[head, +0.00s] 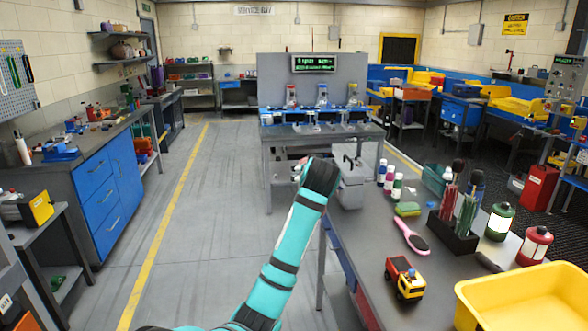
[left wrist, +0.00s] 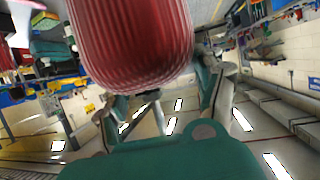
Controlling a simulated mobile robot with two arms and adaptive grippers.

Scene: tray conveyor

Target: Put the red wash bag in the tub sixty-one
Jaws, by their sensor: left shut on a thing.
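The red wash bag (left wrist: 130,40) is a ribbed, rounded red thing that fills the upper middle of the left wrist view. My left gripper (left wrist: 163,95) is shut on it, with a finger at each side. A yellow tub (head: 525,300) stands at the near right of the bench. I can read no number on it, so I cannot tell whether it is tub sixty-one. My right gripper is not in view.
The right bench (head: 370,240) bears a toy truck (head: 405,280), a pink brush (head: 411,236), a sponge (head: 407,209), small bottles (head: 389,180), a dark holder (head: 453,232) and two canisters. A grey station (head: 320,130) stands ahead. The floor at left is clear.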

